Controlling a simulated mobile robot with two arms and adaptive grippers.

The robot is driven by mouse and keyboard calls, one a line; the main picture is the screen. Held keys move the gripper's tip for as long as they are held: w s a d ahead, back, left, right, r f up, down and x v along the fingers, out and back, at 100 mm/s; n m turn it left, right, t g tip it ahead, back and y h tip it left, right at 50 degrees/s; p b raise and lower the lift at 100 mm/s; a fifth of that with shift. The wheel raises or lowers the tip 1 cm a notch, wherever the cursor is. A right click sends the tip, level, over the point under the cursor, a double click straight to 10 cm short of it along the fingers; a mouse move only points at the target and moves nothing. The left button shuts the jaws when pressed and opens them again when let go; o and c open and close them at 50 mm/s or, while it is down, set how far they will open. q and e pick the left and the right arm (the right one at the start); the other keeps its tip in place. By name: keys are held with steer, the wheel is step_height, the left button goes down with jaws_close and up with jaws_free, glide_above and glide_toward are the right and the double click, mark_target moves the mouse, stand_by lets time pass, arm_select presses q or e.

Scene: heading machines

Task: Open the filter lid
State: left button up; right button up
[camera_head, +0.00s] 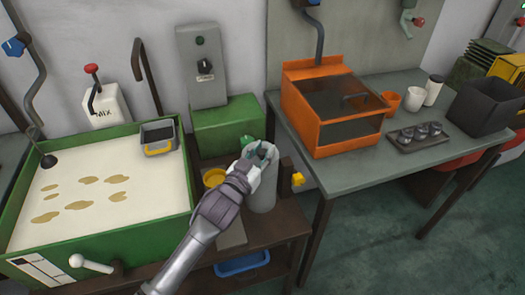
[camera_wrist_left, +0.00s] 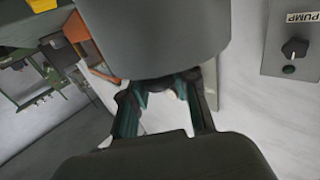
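The filter appears to be the upright pale grey canister (camera_head: 263,192) on the brown bench, but no label on it is readable. My left gripper (camera_head: 260,152) is at the canister's top rim and hides much of the lid area. In the left wrist view, a large grey rounded body (camera_wrist_left: 155,38), which seems to be the canister, fills the top middle. My left gripper's teal and black fingers (camera_wrist_left: 165,95) stand apart close to its edge. I cannot tell whether they touch it. My right gripper is not in view.
A green-rimmed tray (camera_head: 186,207) is left of the canister, with a yellow cup (camera_head: 214,177) between. A green box (camera_head: 225,125) and a grey control panel (camera_head: 203,65) are behind. A grey table (camera_head: 372,172) with an orange machine (camera_head: 330,107) stands to the right.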

arm_select(q)
jaws_close()
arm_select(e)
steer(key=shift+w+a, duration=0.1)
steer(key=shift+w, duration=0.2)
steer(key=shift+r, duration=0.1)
